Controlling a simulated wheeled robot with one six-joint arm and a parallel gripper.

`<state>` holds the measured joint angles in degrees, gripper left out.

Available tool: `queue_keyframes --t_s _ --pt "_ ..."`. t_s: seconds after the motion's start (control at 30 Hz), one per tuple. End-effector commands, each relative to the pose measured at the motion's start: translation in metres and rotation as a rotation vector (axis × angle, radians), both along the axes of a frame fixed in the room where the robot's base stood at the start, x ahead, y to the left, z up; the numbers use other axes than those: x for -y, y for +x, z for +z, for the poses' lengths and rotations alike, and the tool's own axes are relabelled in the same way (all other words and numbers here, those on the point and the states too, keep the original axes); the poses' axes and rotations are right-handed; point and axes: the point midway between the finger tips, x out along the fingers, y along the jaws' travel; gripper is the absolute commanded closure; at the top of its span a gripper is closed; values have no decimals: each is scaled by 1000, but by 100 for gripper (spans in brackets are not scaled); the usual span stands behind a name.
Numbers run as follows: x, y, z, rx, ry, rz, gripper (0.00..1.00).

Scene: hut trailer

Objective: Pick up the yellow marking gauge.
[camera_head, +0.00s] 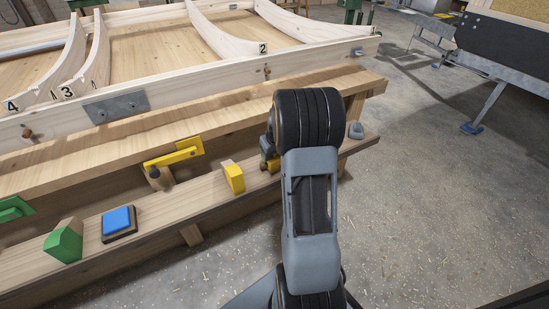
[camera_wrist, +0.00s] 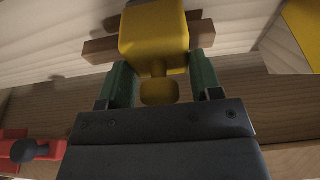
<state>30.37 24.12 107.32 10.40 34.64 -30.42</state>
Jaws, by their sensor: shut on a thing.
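The yellow marking gauge (camera_wrist: 154,35) is in the upper middle of the wrist view, with a yellow block, a round yellow knob below it and a brown wooden bar behind. My gripper (camera_wrist: 160,80) is shut on it, one green finger on each side of its lower part. In the head view my gripper (camera_head: 267,148) is mostly hidden behind my arm, over the right part of the lower shelf. A bit of the gauge (camera_head: 273,165) shows there as yellow. Whether it touches the shelf is not clear.
On the lower shelf (camera_head: 150,215) stand a yellow-and-wood block (camera_head: 233,177), a blue-topped block (camera_head: 119,220) and a green block (camera_head: 64,243). A yellow tool (camera_head: 174,154) is at the bench's side. A red thing (camera_wrist: 28,150) shows in the wrist view.

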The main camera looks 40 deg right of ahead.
Motion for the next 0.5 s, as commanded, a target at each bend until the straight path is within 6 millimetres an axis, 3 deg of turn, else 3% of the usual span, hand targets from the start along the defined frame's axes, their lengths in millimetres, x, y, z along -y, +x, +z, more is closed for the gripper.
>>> queue_keyframes --t_s 0.27,0.37,0.5 --pt "0 1 19 3 -1 0 68" --pt "0 1 36 5 -3 0 68" --pt "14 -17 61 4 -2 -6 68"
